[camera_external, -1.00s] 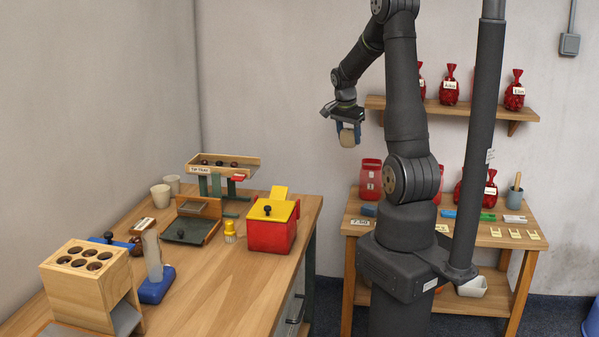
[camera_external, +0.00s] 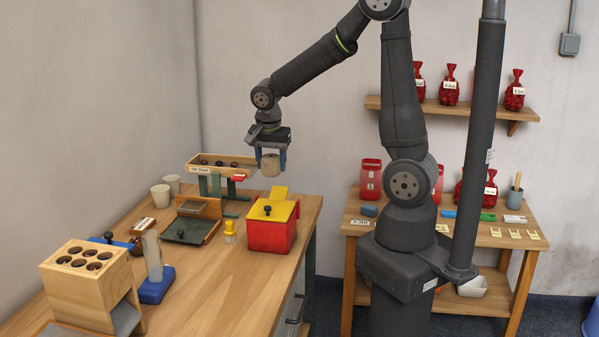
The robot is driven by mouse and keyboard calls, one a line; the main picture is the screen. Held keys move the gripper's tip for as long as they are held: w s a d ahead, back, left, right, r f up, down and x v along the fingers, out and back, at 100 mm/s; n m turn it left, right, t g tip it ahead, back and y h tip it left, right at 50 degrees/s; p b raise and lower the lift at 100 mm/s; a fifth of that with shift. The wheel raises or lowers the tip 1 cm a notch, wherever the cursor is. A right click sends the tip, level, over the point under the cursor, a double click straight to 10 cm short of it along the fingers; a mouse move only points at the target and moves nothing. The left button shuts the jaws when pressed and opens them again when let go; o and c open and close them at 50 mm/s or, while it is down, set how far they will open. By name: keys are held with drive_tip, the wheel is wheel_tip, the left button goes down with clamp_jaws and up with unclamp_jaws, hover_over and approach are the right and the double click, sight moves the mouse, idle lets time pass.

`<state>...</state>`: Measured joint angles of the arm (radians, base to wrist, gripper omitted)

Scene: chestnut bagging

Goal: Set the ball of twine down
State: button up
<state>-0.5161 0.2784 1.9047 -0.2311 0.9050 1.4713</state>
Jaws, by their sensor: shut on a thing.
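My gripper (camera_external: 270,153) points down and is shut on the ball of twine (camera_external: 270,166), a small tan, rounded thing. In the picture it hangs above the yellow lid of the red box and just right of the tip tray stand. The twine looks clear of everything below it. The wooden workbench (camera_external: 222,275) lies beneath, at the left.
Below the twine stands a red box (camera_external: 268,236) with a yellow lid. The tip tray stand (camera_external: 223,166), a small yellow-capped jar (camera_external: 230,230) and two cups (camera_external: 161,195) are nearby. The bench front middle is clear. A second table (camera_external: 470,232) stands right.

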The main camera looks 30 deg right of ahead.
drive_tip(key=s+a+n, duration=0.3)
drive_tip(key=s+a, duration=0.7)
drive_tip(key=s, duration=0.2)
drive_tip(key=shift+w+a+f, duration=0.1)
drive_tip(key=shift+a+f, duration=0.05)
drive_tip(key=shift+f, duration=5.15)
drive_tip(key=shift+a+f, duration=0.1)
drive_tip(key=shift+f, duration=5.15)
drive_tip(key=shift+f, duration=0.1)
drive_tip(key=o, duration=0.6)
drive_tip(key=shift+f, duration=0.1)
drive_tip(key=o, duration=0.4)
drive_tip(key=shift+o, duration=0.2)
wheel_tip(320, 180, up, 12)
drive_tip(key=s+a, duration=0.1)
drive_tip(key=s, duration=0.1)
